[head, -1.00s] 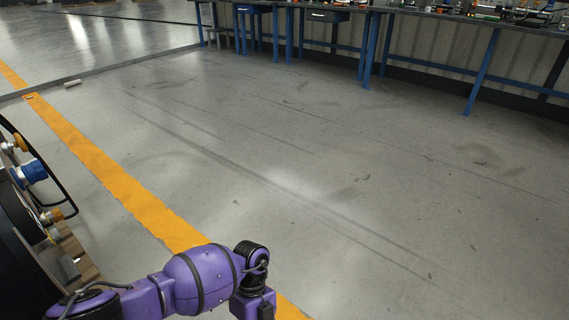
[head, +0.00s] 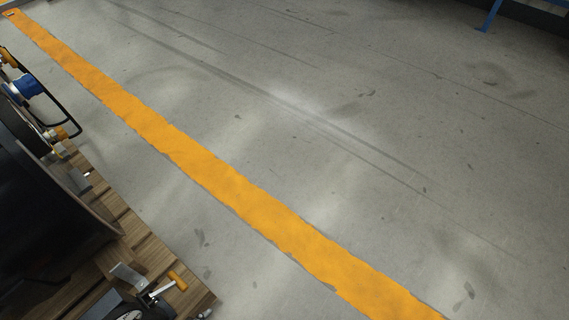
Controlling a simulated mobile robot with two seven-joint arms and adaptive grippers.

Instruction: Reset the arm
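Neither of my arms shows in the head view now, and neither gripper is in view. The view holds mostly bare grey floor (head: 330,140) with a yellow line (head: 210,175) running diagonally from the upper left to the lower right.
At the left edge a large black round object (head: 45,225) stands on a wooden pallet (head: 150,255), with blue and yellow connectors (head: 25,88) beside it. A metal piece with an orange handle (head: 177,281) lies at the pallet's corner. A blue leg (head: 490,14) stands at top right. The floor between is clear.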

